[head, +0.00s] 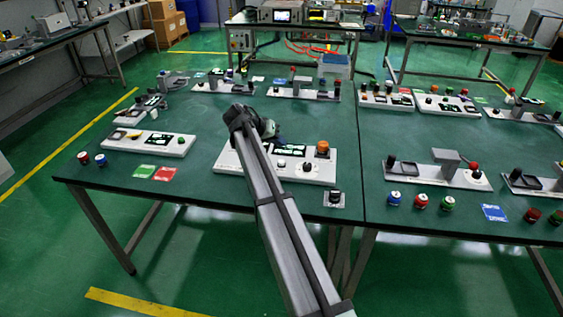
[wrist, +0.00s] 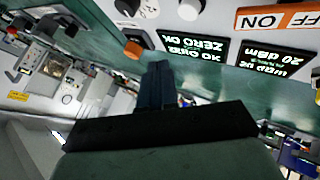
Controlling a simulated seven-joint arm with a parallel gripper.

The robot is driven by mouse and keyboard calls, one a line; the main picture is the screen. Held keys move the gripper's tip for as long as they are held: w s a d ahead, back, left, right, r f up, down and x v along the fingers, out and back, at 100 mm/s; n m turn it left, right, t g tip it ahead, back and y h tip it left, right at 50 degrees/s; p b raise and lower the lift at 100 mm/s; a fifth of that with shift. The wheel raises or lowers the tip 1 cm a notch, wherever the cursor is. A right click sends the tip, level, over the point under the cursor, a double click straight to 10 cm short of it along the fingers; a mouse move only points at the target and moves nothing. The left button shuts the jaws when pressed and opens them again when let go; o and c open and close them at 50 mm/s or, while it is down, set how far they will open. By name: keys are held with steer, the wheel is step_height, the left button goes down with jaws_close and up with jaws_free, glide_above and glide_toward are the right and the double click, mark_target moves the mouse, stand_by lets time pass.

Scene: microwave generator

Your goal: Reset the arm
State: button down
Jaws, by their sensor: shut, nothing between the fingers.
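My arm reaches up from the lower middle of the head view and bends over the white control panel (head: 262,172) near the front of the green table. My gripper (head: 277,138) is at the end of the bend, above the panel's back edge, small and partly hidden by my arm. In the wrist view my gripper (wrist: 158,82) shows as dark fingers close together with nothing between them. The panel (wrist: 213,28) appears upside down there, with an orange knob (wrist: 133,50), a white knob (wrist: 190,9), lit green-text screens (wrist: 190,50) and an ON/OFF switch (wrist: 268,19).
Another panel (head: 150,143) lies to the left, with green (head: 145,171) and red cards (head: 166,174) in front. A small black-knobbed block (head: 334,199) sits near the front edge. More panels stand at the back and on the right table. Space above the table looks open.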

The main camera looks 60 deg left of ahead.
stand_by(0.5)
